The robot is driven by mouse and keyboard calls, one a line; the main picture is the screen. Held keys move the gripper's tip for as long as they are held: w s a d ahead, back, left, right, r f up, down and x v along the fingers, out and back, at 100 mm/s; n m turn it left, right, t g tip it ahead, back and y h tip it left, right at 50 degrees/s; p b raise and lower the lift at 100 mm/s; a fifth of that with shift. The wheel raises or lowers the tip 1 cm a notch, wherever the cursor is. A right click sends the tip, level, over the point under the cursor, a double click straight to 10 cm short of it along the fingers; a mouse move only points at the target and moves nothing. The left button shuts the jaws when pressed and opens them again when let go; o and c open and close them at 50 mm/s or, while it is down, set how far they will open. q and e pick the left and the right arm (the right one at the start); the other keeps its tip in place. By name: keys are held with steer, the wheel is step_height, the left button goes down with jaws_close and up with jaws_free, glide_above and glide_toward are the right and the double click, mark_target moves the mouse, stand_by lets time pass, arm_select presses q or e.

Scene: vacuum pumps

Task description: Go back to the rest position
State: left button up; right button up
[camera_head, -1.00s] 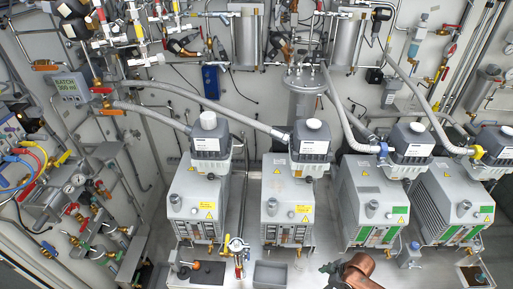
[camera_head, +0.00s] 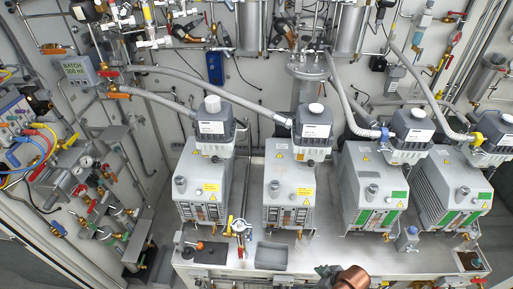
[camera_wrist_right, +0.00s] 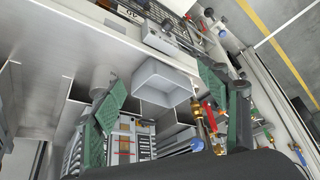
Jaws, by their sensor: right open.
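My right gripper (camera_wrist_right: 160,80) shows in the right wrist view with its two green-padded fingers spread apart and nothing between them. A grey open box (camera_wrist_right: 165,82) appears beyond the fingers, apart from them as far as I can tell. In the head view, only a dark part of my right gripper (camera_head: 326,271) and a copper-coloured link of my arm show at the bottom edge, in front of the bench. My left gripper is in neither view.
Several grey vacuum pumps (camera_head: 291,190) stand in a row on the metal bench (camera_head: 340,262). The grey box (camera_head: 271,256) sits at the bench front. A valve panel (camera_head: 85,185) lines the left wall. Hoses (camera_head: 205,97) run above the pumps.

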steer(key=s+d+r+m+h, duration=0.2)
steer(key=s+d+m, duration=0.3)
steer(key=s+d, duration=0.2)
steer(key=s+d+r+m+h, duration=0.2)
steer(key=s+d+m+h, duration=0.15)
steer(key=s+d, duration=0.35)
step_height(320, 180, down, 37)
steer(key=s+a+g+y+b, duration=0.1)
steer(key=s+a+g+b, duration=0.1)
steer(key=b, duration=0.5)
steer(key=s+f+b, duration=0.5)
steer(key=s+f, duration=1.4)
steer(key=f, duration=0.3)
steer(key=shift+s+f+g+b, duration=0.25)
steer(key=shift+s+g+b, duration=0.05)
steer(key=shift+g, duration=0.1)
